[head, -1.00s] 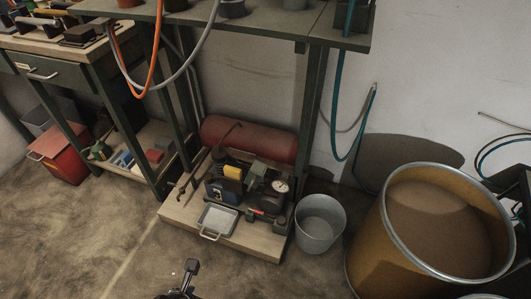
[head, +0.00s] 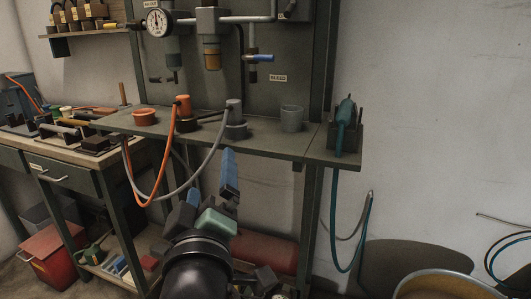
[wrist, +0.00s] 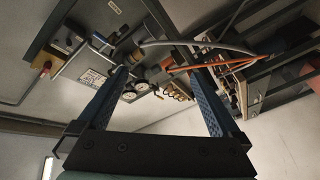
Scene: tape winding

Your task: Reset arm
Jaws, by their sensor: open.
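My gripper (head: 212,184) is in the lower middle of the head view, at the end of my dark arm. It points up in front of the bench's lower part, below the shelf. Its two blue fingers stand apart in the wrist view (wrist: 160,76), with nothing between them. The wrist view looks up towards the wall panel and ceiling at a tilt.
A green shelf (head: 272,143) with orange and grey hoses (head: 157,172) hanging from it is close behind my gripper. A pressure gauge (head: 158,22) is on the panel above. A red tank (head: 265,250) lies below. A drum (head: 440,287) stands at right.

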